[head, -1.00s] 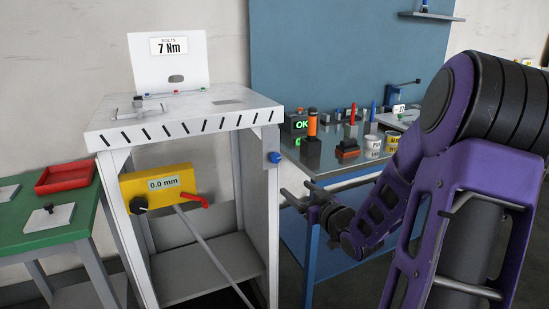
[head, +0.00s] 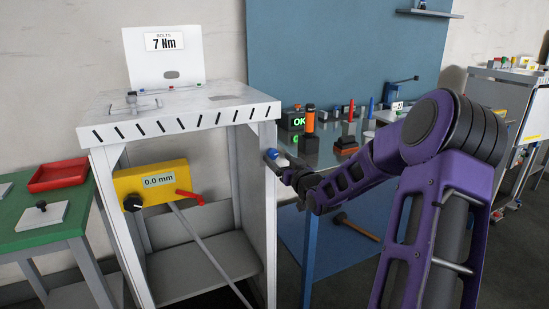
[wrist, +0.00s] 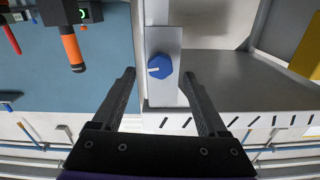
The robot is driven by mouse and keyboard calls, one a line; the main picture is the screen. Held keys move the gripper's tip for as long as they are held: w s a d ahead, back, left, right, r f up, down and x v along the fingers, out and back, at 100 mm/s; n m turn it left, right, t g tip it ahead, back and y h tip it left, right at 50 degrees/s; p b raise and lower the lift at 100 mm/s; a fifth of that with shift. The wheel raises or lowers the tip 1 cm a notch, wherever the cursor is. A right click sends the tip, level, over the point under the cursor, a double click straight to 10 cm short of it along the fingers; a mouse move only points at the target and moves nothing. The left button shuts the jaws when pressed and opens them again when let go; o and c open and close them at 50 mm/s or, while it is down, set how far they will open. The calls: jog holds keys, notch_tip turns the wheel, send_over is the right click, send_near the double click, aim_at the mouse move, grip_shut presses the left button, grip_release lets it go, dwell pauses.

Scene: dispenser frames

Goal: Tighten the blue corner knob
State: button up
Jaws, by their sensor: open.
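The blue corner knob (head: 271,154) sits on the right front post of the white dispenser frame (head: 256,118), just below its top. In the wrist view the knob (wrist: 160,66) is a blue faceted knob with a pale mark, on a grey plate. My gripper (head: 283,166) is beside the knob in the head view, partly hidden by my own arm. In the wrist view my gripper (wrist: 156,75) is open, its black fingers spread left and right of the knob's line, with the knob between and a little beyond the tips. I cannot tell whether either finger touches it.
A yellow gauge box (head: 157,185) reading 0.0 mm, with a red lever (head: 190,197), hangs on the frame's front. A green table (head: 45,222) with a red tray (head: 58,175) stands left.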

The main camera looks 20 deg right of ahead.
aim_at(274, 154)
jog(key=shift+w+a, duration=0.1)
jog(key=shift+w, duration=1.7)
grip_shut()
